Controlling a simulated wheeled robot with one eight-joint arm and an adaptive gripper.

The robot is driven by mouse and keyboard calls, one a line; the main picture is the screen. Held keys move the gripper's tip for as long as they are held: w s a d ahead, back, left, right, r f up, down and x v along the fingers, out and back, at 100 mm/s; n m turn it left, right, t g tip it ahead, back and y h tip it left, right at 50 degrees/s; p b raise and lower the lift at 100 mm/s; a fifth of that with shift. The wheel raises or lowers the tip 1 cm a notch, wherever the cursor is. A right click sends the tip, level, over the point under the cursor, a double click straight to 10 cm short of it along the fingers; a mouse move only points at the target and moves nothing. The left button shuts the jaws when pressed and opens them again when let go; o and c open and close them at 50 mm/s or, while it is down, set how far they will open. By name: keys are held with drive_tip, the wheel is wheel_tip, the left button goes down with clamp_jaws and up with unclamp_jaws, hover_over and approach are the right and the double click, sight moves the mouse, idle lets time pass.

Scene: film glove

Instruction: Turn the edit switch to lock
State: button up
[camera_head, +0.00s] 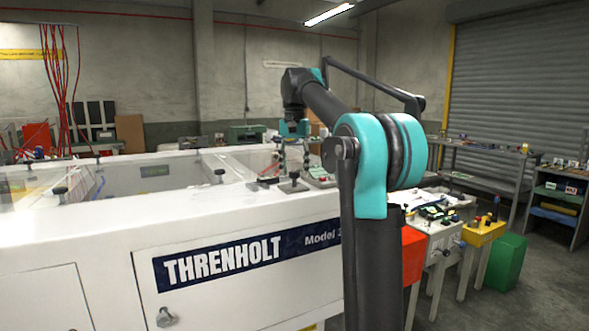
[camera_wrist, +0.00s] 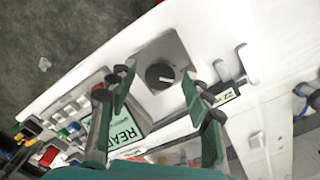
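A black rotary knob (camera_wrist: 160,76) with a pale pointer mark sits on a grey square plate (camera_wrist: 177,50) on the white machine top in the wrist view. The mark points to the right. I cannot read any edit or lock label by it. My gripper (camera_wrist: 157,82) is open, one finger on each side of the knob, with gaps to both; whether the tips are at knob height is unclear.
A panel with a screen reading "READ" (camera_wrist: 122,132) and several coloured keys (camera_wrist: 72,128) lies left of the gripper in the wrist view. Upright metal fittings (camera_wrist: 243,55) stand right of the knob. Small black clamps (camera_head: 220,174) dot the machine top.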

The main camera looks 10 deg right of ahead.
sight(295, 172)
wheel_tip(295, 172, up, 12)
idle(0.9)
drive_tip(key=shift+s, duration=0.1)
